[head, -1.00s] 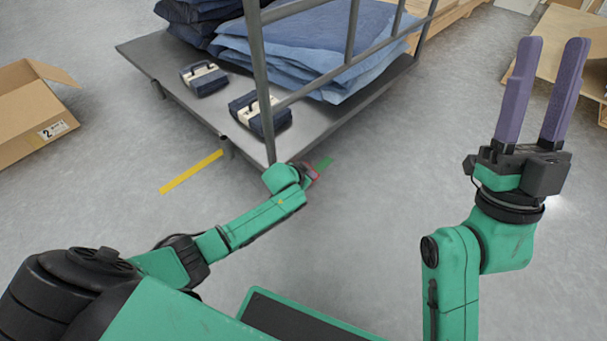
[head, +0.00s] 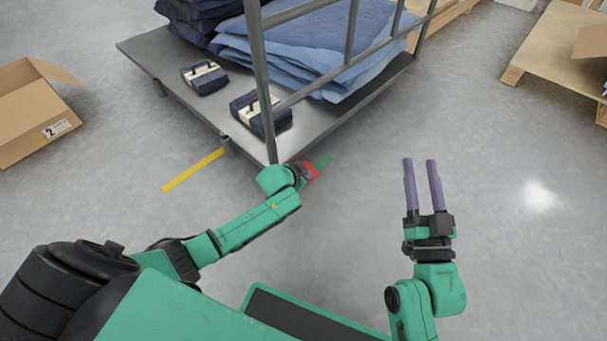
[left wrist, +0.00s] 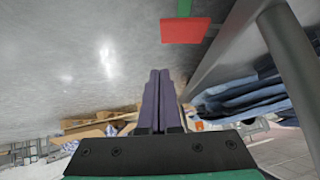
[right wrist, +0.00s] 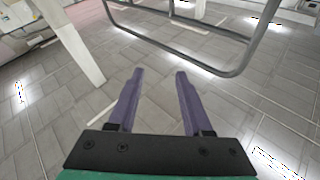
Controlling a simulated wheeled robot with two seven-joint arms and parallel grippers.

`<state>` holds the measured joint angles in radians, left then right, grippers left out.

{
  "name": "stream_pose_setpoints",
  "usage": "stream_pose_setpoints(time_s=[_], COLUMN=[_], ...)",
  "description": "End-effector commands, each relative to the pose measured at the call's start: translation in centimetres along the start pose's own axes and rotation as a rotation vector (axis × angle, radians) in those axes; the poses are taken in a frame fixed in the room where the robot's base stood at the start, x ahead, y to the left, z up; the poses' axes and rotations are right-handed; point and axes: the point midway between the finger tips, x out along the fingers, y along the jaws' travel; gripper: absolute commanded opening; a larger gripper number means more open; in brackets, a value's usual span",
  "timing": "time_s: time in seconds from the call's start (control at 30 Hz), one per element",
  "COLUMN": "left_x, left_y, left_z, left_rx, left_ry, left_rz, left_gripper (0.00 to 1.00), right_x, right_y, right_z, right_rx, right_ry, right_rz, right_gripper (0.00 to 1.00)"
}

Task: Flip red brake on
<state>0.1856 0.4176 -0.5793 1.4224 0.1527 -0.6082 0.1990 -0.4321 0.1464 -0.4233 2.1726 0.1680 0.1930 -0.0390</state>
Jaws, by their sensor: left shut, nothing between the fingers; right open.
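The red brake (head: 312,173) is a small red plate low at the near corner of the cart (head: 190,98), partly hidden behind my left wrist in the head view. In the left wrist view the red plate (left wrist: 185,30) shows whole, above and slightly right of the fingertips, with a gap in the picture. A green strip (head: 322,161) lies beside it. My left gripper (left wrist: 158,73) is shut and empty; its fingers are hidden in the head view. My right gripper (head: 420,162) is open and empty, right of the cart over bare floor; its fingers also show in the right wrist view (right wrist: 160,73).
The cart carries stacked blue cloth (head: 330,55) and two dark packs, one pack (head: 205,77) further left. Its grey post (head: 257,70) rises close to my left gripper. A yellow bar (head: 193,170) sticks out left. A cardboard box (head: 35,115) stands left. Floor at right is clear.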

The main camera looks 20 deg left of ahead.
Motion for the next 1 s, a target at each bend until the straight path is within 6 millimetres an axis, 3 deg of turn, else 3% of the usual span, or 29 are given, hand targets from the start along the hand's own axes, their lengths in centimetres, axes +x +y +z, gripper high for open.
stream_pose_setpoints(time_s=[0.5, 1.0], left_x=[-1.8, -3.4], left_y=[0.1, 0.2], left_z=[-0.1, -0.1], left_rx=[0.001, 0.000], left_ry=[0.000, 0.000], left_rz=[-0.001, 0.000], left_gripper=[0.00, 0.00], right_x=[-7.3, -16.4], right_y=[-0.6, -2.4], right_z=[10.5, 17.5], right_rx=[0.098, 0.189], right_ry=[-0.357, -0.659], right_rz=[0.047, 0.082], right_gripper=[0.50, 0.50])
